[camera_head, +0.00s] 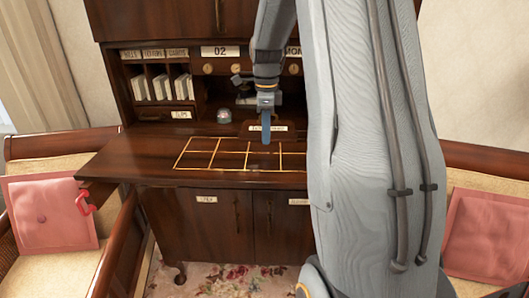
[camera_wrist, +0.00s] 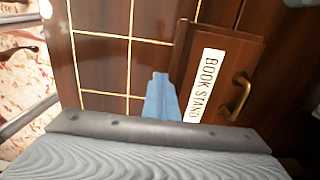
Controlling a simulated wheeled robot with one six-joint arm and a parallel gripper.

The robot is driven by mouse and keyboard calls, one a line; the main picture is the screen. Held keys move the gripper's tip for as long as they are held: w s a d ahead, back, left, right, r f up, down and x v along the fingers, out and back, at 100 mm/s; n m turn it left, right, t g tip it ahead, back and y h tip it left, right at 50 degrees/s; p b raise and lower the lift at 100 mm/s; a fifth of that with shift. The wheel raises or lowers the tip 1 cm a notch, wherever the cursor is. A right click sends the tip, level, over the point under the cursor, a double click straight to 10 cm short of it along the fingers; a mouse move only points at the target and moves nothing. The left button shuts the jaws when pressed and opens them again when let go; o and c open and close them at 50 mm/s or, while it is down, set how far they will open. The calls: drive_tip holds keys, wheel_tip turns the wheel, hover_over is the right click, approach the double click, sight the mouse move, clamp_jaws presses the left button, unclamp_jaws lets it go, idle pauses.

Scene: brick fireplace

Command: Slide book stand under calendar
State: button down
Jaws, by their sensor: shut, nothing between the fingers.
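The book stand (camera_wrist: 195,45) is a dark wooden piece with a white "BOOK STAND" label and a brass handle. In the head view the book stand (camera_head: 248,133) sits at the back of the desk surface, partly hidden by my gripper. My gripper (camera_head: 266,140) points down in front of it, its blue fingers shut and empty. The calendar appears as a "02" plate (camera_head: 220,51) and a partly hidden "MON" plate (camera_head: 293,50) on the hutch above the stand.
The desk top (camera_head: 140,158) carries a yellow grid and is otherwise clear in front. A silver bell (camera_head: 223,115) stands left of the stand. Pigeonholes with papers (camera_head: 160,87) are at the back left. Chairs with pink cushions (camera_head: 50,212) flank the desk. My arm hides the right side.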

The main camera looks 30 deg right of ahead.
drive_tip(key=shift+w+d+r, duration=0.1)
drive_tip(key=shift+w+d, duration=0.6)
drive_tip(key=shift+w, duration=0.25)
drive_tip(key=shift+w+d, duration=0.65)
drive_tip(key=shift+w, duration=0.3)
drive_tip(key=shift+w+r, duration=0.1)
